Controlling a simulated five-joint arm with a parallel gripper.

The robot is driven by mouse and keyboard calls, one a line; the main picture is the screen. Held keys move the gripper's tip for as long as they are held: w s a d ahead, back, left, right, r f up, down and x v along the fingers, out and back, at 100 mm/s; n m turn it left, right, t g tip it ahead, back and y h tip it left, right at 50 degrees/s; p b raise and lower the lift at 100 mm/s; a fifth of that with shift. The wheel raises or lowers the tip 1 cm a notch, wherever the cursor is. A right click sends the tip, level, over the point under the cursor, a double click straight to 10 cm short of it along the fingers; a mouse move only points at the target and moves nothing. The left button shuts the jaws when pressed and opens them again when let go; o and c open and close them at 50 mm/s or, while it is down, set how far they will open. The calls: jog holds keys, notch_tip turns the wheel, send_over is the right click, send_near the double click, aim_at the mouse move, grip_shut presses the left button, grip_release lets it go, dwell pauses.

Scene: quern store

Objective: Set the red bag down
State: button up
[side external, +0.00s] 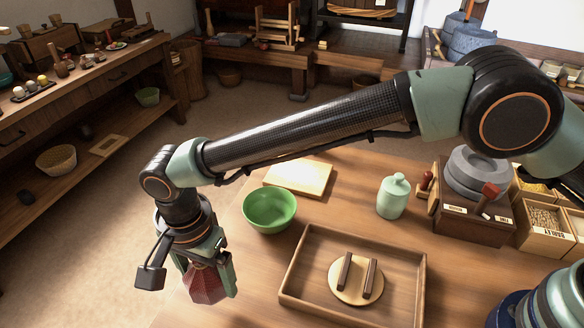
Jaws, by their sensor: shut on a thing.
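The red bag (203,284) hangs in my gripper (207,268) at the lower left of the side external view. It is dark red with a patterned or ribbed surface. My gripper is shut on it, and the fingers hide its upper part and sides. The bag appears off the left edge of the wooden table (330,190), with the floor behind it in the picture. I cannot tell its exact height or whether any part of it is over the table.
A green bowl (269,209) stands right of my gripper, before a pale board (299,177). A wooden tray (306,303) holds a round lid (345,292) with two dark bars. A pale green jar (393,196), a stone quern (474,174) and grain boxes (543,222) stand further right.

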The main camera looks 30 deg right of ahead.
aim_at(213, 291)
jog(key=shift+f, duration=2.25)
